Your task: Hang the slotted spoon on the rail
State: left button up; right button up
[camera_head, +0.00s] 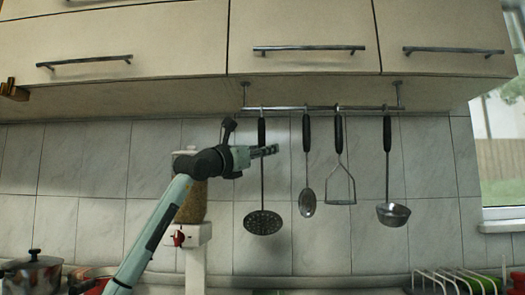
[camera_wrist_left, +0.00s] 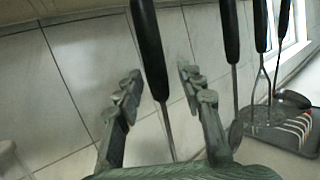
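The slotted spoon (camera_head: 263,222) hangs upright from the rail (camera_head: 290,108) as the leftmost utensil. It has a black handle, a thin metal shaft and a round perforated head. My left gripper (camera_head: 270,151) is level with the shaft, just below the black handle, and hides a short part of it. In the left wrist view the slotted spoon's handle (camera_wrist_left: 149,45) and shaft run between the two spread fingers of my left gripper (camera_wrist_left: 158,88). Gaps show on both sides, so the gripper is open around or just in front of the shaft. My right gripper is out of view.
A spoon (camera_head: 307,203), a masher (camera_head: 341,188) and a ladle (camera_head: 393,213) hang to the right on the same rail. Cabinets (camera_head: 300,35) are overhead and tiled wall is behind. A pot (camera_head: 32,273) stands lower left; a dish rack (camera_head: 455,282) is lower right.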

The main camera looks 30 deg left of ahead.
pick_arm(q)
jog(key=v, duration=0.7)
jog(key=shift+s, duration=0.25)
jog(key=shift+f, duration=0.15)
